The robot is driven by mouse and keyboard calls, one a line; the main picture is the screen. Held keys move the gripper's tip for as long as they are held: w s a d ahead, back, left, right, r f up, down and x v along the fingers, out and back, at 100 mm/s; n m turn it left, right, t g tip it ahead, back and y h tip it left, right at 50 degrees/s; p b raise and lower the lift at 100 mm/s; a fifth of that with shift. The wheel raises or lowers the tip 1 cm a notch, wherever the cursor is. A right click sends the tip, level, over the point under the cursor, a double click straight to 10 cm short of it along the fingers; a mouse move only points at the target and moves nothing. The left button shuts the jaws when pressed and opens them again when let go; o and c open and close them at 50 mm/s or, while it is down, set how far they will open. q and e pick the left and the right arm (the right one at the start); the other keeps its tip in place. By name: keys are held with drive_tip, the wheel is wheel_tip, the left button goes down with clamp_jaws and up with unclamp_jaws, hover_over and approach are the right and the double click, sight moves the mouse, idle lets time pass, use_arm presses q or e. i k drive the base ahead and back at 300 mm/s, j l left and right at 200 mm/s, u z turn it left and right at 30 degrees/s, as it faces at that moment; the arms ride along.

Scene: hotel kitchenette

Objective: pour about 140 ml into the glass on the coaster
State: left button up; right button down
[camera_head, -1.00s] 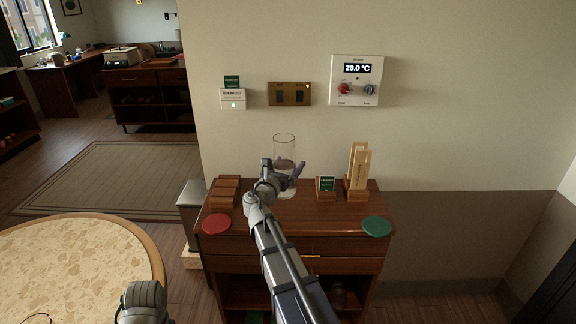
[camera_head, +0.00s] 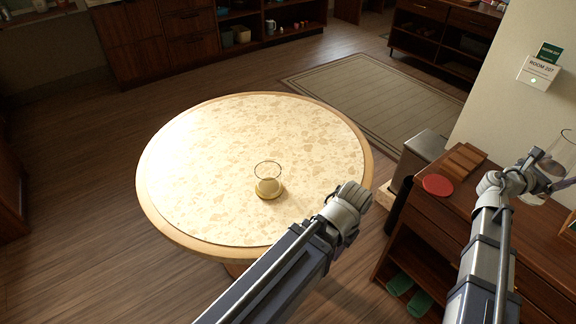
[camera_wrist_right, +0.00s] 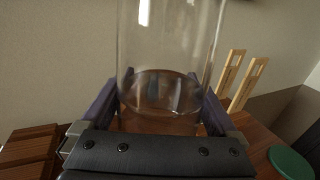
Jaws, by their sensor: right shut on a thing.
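A small clear glass (camera_head: 267,171) stands on a yellow-gold coaster (camera_head: 268,193) near the front of the round stone-topped table (camera_head: 205,150). My right gripper (camera_head: 541,184) is shut on a tall clear glass vessel (camera_head: 560,158) above the dark wooden cabinet. The vessel also shows upright between the fingers in the right wrist view (camera_wrist_right: 170,45). A rim or liquid line shows low in it; I cannot tell how much it holds. My left gripper (camera_head: 346,205) is by the table's right edge, apart from the glass; its fingers are not clear.
The wooden cabinet (camera_head: 440,215) at the right carries a red disc (camera_head: 438,185) and wooden blocks (camera_head: 460,160). A green disc (camera_wrist_right: 291,163) and upright wooden pieces (camera_wrist_right: 240,80) show in the wrist view. A metal bin (camera_head: 415,158) stands between table and cabinet. Most of the tabletop is clear.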

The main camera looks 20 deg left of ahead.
sight(268, 174)
drive_tip(key=j+u, duration=0.15)
drive_tip(key=u, duration=1.05)
drive_tip(key=j, duration=0.4)
drive_tip(key=i+j, duration=0.15)
drive_tip(key=j, duration=0.65)
drive_tip(key=i+z, duration=0.05)
